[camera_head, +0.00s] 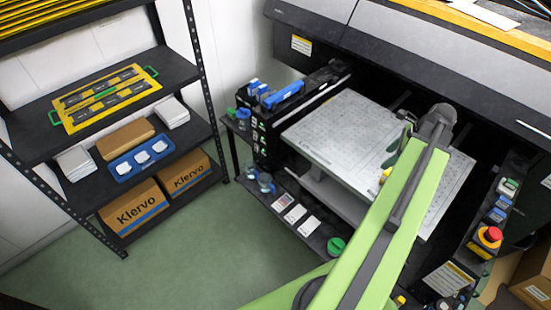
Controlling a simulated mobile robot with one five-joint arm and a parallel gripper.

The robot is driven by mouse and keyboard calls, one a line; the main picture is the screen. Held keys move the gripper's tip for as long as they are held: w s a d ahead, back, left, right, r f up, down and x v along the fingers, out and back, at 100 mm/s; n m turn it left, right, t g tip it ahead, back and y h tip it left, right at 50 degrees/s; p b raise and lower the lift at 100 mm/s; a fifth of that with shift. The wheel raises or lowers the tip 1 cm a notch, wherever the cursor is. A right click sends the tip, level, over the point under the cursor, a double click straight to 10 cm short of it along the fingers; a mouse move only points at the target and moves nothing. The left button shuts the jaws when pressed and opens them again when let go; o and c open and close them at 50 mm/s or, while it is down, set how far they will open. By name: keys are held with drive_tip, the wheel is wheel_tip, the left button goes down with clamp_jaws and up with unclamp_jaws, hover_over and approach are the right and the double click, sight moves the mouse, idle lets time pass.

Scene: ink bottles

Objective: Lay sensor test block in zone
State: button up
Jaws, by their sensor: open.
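A small yellow thing (386,175) shows just below the fingers at the arm's edge. It is mostly hidden, and I cannot tell whether it is the sensor test block or touches my gripper. No other thing is clearly the block, and no marked zone can be made out on the bed.
The printer housing (345,35) overhangs the bed at the back. A side caddy (270,105) holds blue and green items. A red emergency button (491,236) is on the right. A black shelf (180,68) with a yellow tray (107,98) and Klervo boxes (133,208) stands left. Green floor (190,255) is clear.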

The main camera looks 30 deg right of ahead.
drive_tip(key=w+a+n+g, duration=0.2)
drive_tip(key=w+a+n, duration=0.6)
drive_tip(key=w+a, duration=0.35)
drive_tip(key=w+a+n, duration=0.2)
drive_tip(key=a+n, duration=0.5)
drive_tip(key=a, duration=0.5)
drive_tip(key=w+a+f+n+g+h, duration=0.1)
drive_tip(key=w+a+n, duration=0.2)
drive_tip(key=a, duration=0.9)
drive_tip(key=w+a+n, duration=0.3)
drive_tip(key=a+n, duration=0.7)
drive_tip(key=a, duration=0.2)
drive_tip(key=shift+w+a+f+n+g+h, duration=0.2)
drive_tip(key=shift+w+n+g+h, duration=0.1)
drive_tip(key=shift+h, duration=0.1)
